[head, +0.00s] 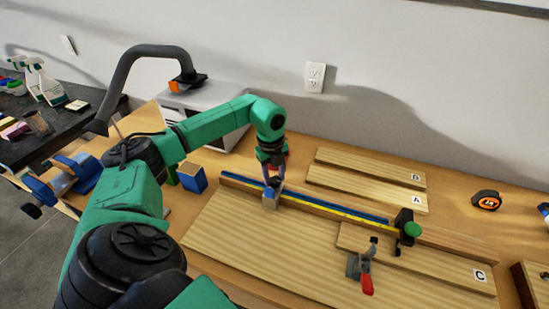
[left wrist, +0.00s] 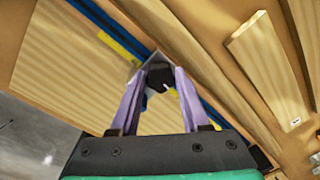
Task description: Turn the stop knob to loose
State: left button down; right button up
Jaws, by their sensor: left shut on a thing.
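A black knob (left wrist: 160,77) sits on a small grey stop block (head: 270,199) on the blue rail (head: 330,209). My left gripper (head: 272,182) is above the block and shut on this knob. In the left wrist view the purple fingertips (left wrist: 160,75) lie on either side of the knob. The knob's turn position cannot be told, and in the head view the fingers mostly hide it. A black block with a green knob (head: 413,229) stands at the rail's right end. My right gripper does not show.
A red-handled toggle clamp (head: 366,284) stands on the board in front of the rail. Board C (head: 430,262) lies at the right, boards A (head: 365,188) and B (head: 365,166) behind. A blue box (head: 192,178) stands left of the rail.

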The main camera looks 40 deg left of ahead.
pick_arm(q)
jog(key=n, duration=0.3)
jog(key=shift+r+n, duration=0.2)
jog(key=shift+n, duration=0.2)
jog(key=n, duration=0.4)
jog(key=shift+n+y+p, duration=0.3)
jog(key=shift+y+p, duration=0.1)
jog(key=n, duration=0.3)
jog(key=shift+d+n, duration=0.1)
jog(key=shift+n, duration=1.9)
jog(key=shift+c, duration=1.9)
grip_release()
jog(key=shift+s+d+f, duration=0.1)
